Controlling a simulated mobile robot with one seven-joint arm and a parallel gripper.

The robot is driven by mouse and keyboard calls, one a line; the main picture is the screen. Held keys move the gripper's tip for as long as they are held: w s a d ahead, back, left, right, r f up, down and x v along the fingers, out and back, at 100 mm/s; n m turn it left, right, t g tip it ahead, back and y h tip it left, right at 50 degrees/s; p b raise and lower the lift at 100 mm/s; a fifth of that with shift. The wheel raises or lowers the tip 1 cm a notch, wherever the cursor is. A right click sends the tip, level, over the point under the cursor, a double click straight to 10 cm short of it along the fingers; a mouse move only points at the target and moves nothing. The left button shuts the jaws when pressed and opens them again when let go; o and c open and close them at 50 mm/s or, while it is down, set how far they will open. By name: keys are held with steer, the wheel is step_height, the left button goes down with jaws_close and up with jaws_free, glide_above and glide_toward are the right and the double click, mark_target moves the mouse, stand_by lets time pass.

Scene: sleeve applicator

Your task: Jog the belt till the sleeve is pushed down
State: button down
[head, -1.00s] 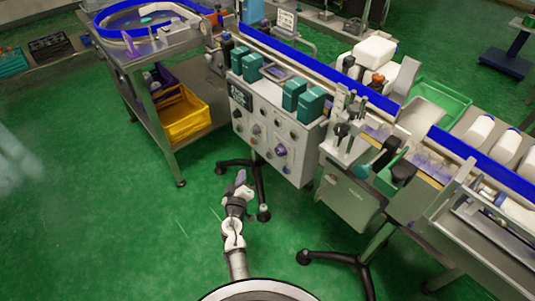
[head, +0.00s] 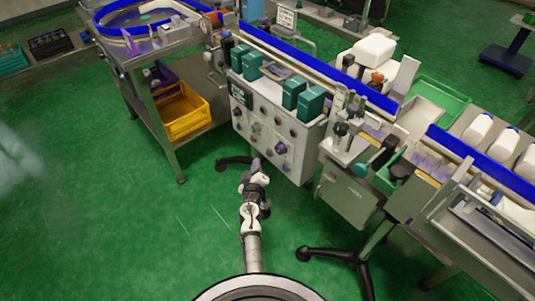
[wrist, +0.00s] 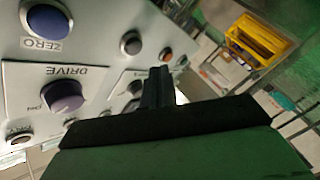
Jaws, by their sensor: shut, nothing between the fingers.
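The white control panel (head: 262,125) of the machine carries several knobs and buttons. In the wrist view it appears upside down, with a purple knob (wrist: 62,97) labelled DRIVE and a blue button (wrist: 47,21) labelled ZERO. The purple knob also shows in the head view (head: 281,149). My gripper (head: 256,166) is in front of the panel's lower part, left of that knob. Its dark fingers (wrist: 158,86) are together and empty, apart from the DRIVE knob. The belt runs along the blue rail (head: 320,68). I cannot make out the sleeve clearly.
A steel cart (head: 142,95) with a yellow bin (head: 184,112) stands left of the panel. The applicator station (head: 347,145) with its dark clamps stands to the right. A black stand foot (head: 330,253) lies on the green floor. The floor left of my arm is clear.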

steer(key=shift+w+d, duration=0.65)
steer(key=shift+d, duration=0.25)
steer(key=shift+w+d, duration=0.1)
stand_by(1.4)
steer(key=shift+w+d, duration=0.15)
steer(key=shift+d, duration=0.05)
steer(key=shift+w+d, duration=0.25)
steer(key=shift+d, duration=0.1)
stand_by(0.7)
stand_by(0.4)
steer(key=shift+s+a+b, duration=0.35)
steer(key=shift+s+a, duration=0.15)
steer(key=shift+a, duration=0.15)
steer(key=shift+s+a+b, duration=0.25)
steer(key=shift+s+a, duration=0.5)
steer(key=shift+a, duration=0.3)
steer(key=shift+s+a+b, duration=0.25)
steer(key=shift+s+a, duration=0.45)
steer(key=shift+a, duration=0.3)
stand_by(0.4)
